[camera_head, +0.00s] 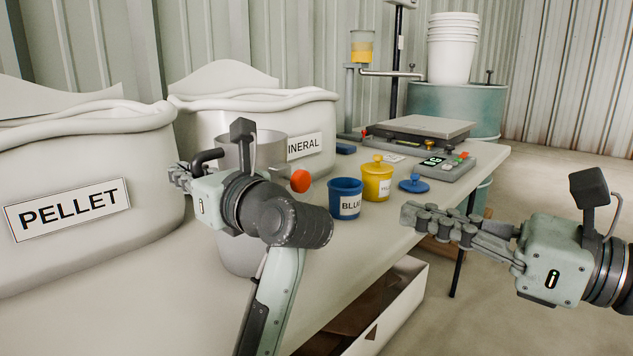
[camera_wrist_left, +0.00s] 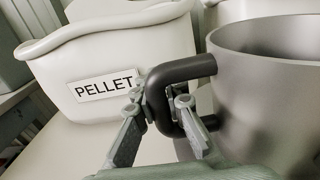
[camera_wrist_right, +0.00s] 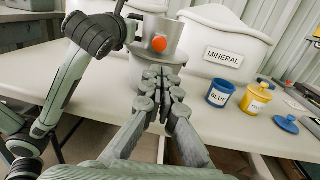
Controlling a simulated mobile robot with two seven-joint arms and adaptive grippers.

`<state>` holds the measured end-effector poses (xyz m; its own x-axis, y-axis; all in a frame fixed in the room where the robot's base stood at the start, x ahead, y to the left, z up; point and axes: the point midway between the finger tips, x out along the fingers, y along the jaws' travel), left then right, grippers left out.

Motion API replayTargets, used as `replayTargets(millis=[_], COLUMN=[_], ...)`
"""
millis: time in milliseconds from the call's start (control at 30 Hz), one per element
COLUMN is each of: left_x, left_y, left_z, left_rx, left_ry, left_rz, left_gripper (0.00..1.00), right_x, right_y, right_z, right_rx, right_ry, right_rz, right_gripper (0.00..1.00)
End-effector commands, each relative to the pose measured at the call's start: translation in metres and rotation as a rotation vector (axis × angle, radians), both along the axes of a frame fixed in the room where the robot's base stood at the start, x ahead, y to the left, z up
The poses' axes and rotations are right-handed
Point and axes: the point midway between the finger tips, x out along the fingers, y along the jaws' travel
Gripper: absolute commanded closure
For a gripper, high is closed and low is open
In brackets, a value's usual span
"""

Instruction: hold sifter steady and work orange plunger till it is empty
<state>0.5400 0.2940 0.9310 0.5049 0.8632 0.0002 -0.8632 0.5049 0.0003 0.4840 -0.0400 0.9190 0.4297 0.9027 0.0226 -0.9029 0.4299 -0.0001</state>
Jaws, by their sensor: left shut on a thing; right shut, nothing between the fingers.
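The sifter (camera_head: 268,152) is a grey metal cup with a black side handle (camera_wrist_left: 180,72). My left gripper (camera_head: 182,177) is shut on the sifter's handle. My right gripper (camera_head: 412,215) is shut and empty, apart from the knob, to its right over the table's front edge. The sifter's contents are hidden.
PELLET (camera_head: 68,209) and MINERAL (camera_head: 305,144) bags stand behind. A blue cup (camera_head: 345,188), yellow lidded jar (camera_head: 377,185), blue lid (camera_head: 413,184) and scale (camera_head: 418,128) are on the table (camera_head: 370,240). An open box (camera_head: 408,305) is below the front edge.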

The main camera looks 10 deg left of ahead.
Motion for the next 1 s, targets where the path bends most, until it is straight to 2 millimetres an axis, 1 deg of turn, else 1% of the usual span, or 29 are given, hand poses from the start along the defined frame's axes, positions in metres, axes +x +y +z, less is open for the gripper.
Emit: replayTargets(millis=[167,267,367,600,733,900,1000], left_x=[0.000,0.000,0.000,0.000,0.000,0.000,0.000], left_y=[0.000,0.000,0.000,0.000,0.000,0.000,0.000], left_z=[0.000,0.000,0.000,0.000,0.000,0.000,0.000], left_rx=[-0.001,-0.001,-0.001,-0.001,-0.001,-0.001,-0.001], left_ry=[0.001,0.001,0.001,0.001,0.001,0.001,0.001], left_rz=[0.000,0.000,0.000,0.000,0.000,0.000,0.000], left_gripper=[1.00,1.00,1.00,1.00,1.00,1.00,1.00], right_x=[0.001,0.004,0.010,0.033,0.043,0.055,0.058], right_y=[0.002,0.010,0.024,0.072,0.095,0.116,0.123], right_z=[0.000,0.001,0.002,0.003,0.004,0.004,0.003], right_rx=[0.001,0.002,0.003,0.003,0.003,0.002,0.000], right_ry=[0.000,0.000,-0.003,0.000,-0.001,0.000,0.001], right_rz=[0.001,0.001,0.003,0.003,0.004,0.001,0.001], right_gripper=[1.00,1.00,1.00,1.00,1.00,1.00,1.00])
